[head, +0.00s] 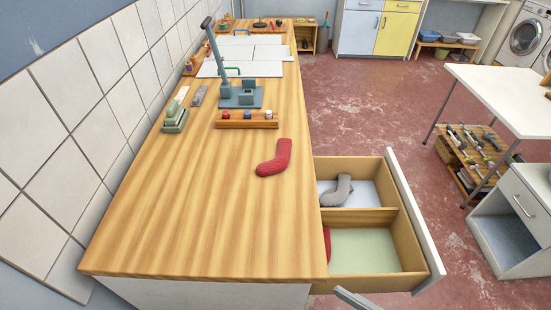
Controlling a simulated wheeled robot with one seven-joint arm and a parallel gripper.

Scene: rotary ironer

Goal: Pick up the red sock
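A red sock (276,158) lies on the wooden counter (190,220), near its right edge. An open two-part drawer (408,250) sticks out to the right below the counter top. A grey sock (336,190) lies in its far compartment, which has a pale bluish floor. A second red item (327,240), perhaps another sock, shows in the near, green-floored compartment; the counter edge hides most of it. I cannot make out my gripper in the head view.
A wooden block with small coloured pots (247,120) and a grey-blue stand (240,96) are beyond the sock. A green-grey tool (175,118) lies near the tiled wall. A white table (505,95) stands at right. The near counter is clear.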

